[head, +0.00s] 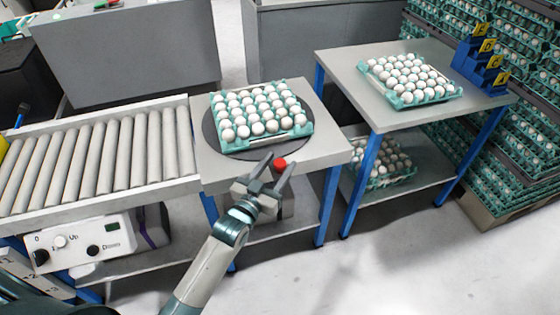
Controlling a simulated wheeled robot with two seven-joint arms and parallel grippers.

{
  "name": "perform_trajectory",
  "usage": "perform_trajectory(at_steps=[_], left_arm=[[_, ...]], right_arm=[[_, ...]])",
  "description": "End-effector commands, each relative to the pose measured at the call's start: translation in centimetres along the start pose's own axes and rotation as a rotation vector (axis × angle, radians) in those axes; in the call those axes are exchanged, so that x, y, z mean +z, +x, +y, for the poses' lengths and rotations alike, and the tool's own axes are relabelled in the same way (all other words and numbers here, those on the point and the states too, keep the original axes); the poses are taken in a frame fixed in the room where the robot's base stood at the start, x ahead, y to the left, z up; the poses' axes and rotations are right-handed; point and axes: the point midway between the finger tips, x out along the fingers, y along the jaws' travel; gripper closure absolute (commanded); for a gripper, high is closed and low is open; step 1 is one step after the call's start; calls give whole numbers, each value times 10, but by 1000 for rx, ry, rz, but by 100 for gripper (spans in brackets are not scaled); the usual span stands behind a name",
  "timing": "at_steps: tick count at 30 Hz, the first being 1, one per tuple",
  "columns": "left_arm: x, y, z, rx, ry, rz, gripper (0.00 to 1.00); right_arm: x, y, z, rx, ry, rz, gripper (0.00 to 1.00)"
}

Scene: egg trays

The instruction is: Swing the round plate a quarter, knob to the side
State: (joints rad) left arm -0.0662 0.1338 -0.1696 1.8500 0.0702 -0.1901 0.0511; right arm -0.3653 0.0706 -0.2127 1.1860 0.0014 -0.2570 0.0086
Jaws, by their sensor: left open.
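The round plate (213,137) is a dark grey disc on a small table at the end of the roller conveyor. A green tray (262,138) full of white eggs sits on it and covers most of it. A red knob (280,164) shows at the plate's near side, towards me. My left gripper (272,171) is open at the table's near edge, with its fingertips close to the knob. I cannot tell whether a finger touches the knob. My right gripper is not in view.
The roller conveyor (95,160) adjoins the plate's table on the left. A second table (345,62) at the right holds another egg tray (445,97) and blue holders (478,68) with yellow labels. Stacked egg trays stand at the far right. A gap separates the tables.

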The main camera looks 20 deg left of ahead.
Motion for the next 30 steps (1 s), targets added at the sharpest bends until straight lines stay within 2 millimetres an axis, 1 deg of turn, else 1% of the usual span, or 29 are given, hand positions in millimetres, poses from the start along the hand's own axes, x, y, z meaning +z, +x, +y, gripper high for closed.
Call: perform_trajectory(at_steps=[1, 4, 14, 15, 17, 18, 21, 26, 30], left_arm=[[-1, 5, 0, 0, 0, 1, 53], [0, 10, 0, 0, 0, 0, 53], [0, 13, 0, 0, 0, 1, 53], [0, 13, 0, 0, 0, 1, 55], [0, 13, 0, 0, 0, 1, 69], [0, 13, 0, 0, 0, 1, 79], [0, 13, 0, 0, 0, 1, 100], [0, 13, 1, 0, -1, 1, 100], [0, 18, 5, -1, -3, 1, 100]], right_arm=[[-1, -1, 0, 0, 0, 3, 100], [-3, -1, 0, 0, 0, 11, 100], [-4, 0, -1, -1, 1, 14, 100], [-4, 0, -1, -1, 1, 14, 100], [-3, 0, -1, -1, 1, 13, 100], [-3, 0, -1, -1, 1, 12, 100], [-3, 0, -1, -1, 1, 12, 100], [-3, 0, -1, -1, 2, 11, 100], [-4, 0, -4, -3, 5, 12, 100]])
